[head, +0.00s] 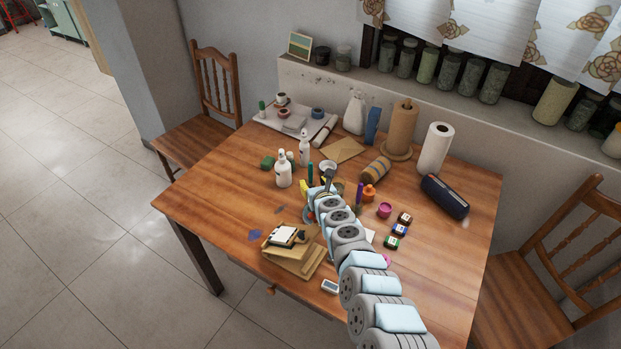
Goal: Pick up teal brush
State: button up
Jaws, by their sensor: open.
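My arm reaches from the lower right over the wooden table (215,196). My gripper (327,180) is at its far end, small and dark over the middle of the table, open, with its fingertips hard to make out. A thin, upright teal-green item (310,173) stands just left of the gripper, by the white bottles. It may be the teal brush, but it is too small to be sure. Its lower end is partly hidden by the arm and nearby items. I see no contact between it and the gripper.
White bottles (284,172) stand left of the gripper. A wooden stand (295,262), paint jars (392,242), a pink pot (384,210), a dark case (445,196) and paper rolls (435,149) surround my arm. The table's left corner and right front are mostly clear.

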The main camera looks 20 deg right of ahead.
aim_at(311, 175)
jog(key=shift+b+x, duration=0.55)
jog(key=shift+x, duration=0.35)
jog(key=shift+w, duration=0.1)
jog(key=b+x, duration=0.2)
jog(key=b, duration=0.1)
jog(key=b+x, duration=0.2)
jog(key=shift+d+f, duration=0.25)
jog(key=shift+w+d+b, duration=0.1)
jog(key=shift+w+b, duration=0.4)
jog(key=shift+b, duration=0.35)
jog(key=shift+r, duration=0.1)
grip_shut()
